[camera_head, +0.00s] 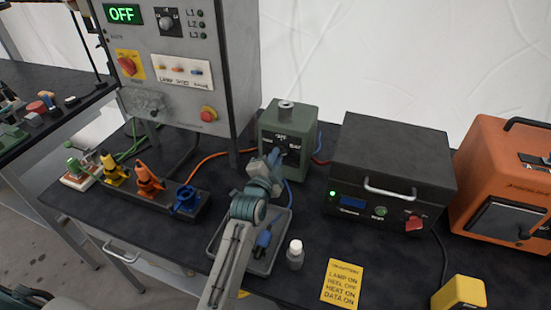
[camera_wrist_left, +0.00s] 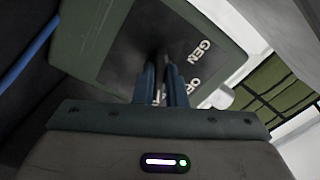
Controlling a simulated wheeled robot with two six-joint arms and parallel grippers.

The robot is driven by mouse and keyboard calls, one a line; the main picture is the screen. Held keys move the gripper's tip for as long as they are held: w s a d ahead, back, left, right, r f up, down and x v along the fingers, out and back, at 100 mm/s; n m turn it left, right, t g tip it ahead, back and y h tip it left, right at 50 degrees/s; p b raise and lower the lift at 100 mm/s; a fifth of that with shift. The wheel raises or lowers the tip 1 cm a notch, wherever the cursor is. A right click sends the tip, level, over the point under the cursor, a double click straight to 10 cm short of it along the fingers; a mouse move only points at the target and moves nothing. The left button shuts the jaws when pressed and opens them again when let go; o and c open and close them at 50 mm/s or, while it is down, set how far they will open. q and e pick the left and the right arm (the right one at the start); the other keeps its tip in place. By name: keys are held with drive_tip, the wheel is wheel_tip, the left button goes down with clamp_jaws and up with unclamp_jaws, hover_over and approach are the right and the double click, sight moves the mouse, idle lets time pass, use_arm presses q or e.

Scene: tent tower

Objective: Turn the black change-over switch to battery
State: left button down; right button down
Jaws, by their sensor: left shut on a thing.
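The green change-over box (camera_head: 273,124) stands at the back of the table under the grey panel's right edge. Its black switch (camera_wrist_left: 163,54) is on the dark front plate, where the lettering GEN and part of OFF show in the left wrist view. My left gripper (camera_head: 274,160) reaches up to the box front. In the left wrist view its two fingers (camera_wrist_left: 162,84) are shut on the black switch handle. The fingers hide part of the plate and its lettering, so I cannot tell which position the switch points to. My right gripper is not in view.
A grey panel (camera_head: 185,95) reading OFF stands at the back left. Coloured plugs sit in a socket strip (camera_head: 203,215). A grey tray (camera_head: 283,240) lies under my left arm, beside a small bottle (camera_head: 295,254). A black heater-like box (camera_head: 390,160) and orange case (camera_head: 500,180) stand right.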

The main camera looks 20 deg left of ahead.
use_arm(q)
drive_tip(key=shift+f, duration=0.15)
drive_tip(key=c, duration=1.5)
unclamp_jaws()
drive_tip(key=s+b, duration=0.1)
drive_tip(key=s, duration=0.4)
drive_tip(key=s+b, duration=0.1)
drive_tip(key=s, duration=0.5)
drive_tip(key=shift+a+b, duration=0.2)
drive_tip(key=shift+b, duration=0.2)
drive_tip(key=shift+w, duration=0.1)
